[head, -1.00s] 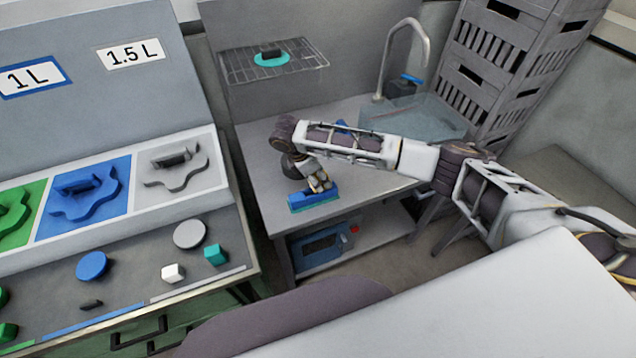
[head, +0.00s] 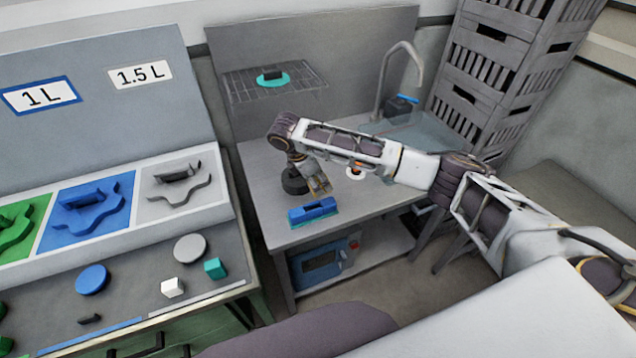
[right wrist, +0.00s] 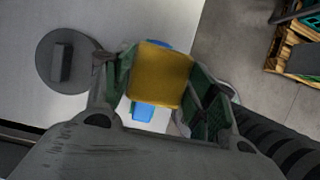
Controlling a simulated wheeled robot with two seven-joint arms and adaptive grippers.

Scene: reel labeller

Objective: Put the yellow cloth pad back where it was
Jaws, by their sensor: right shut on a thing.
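My right gripper (head: 318,184) is shut on the yellow cloth pad (right wrist: 160,76), which sits between its two fingers in the right wrist view. In the head view only a small yellowish part shows at the fingertips, above the grey table and just behind a long blue block (head: 313,212) with a teal lower edge. In the wrist view, blue parts (right wrist: 144,112) show beyond the pad, partly hidden by it. My left gripper is not in view.
A dark round piece with a grip (right wrist: 62,62) stands on the table (head: 262,172) beside the gripper. A wire rack (head: 305,78) with a teal disc is above. A tap (head: 384,75), a clear basin and stacked grey crates (head: 497,70) stand at the right.

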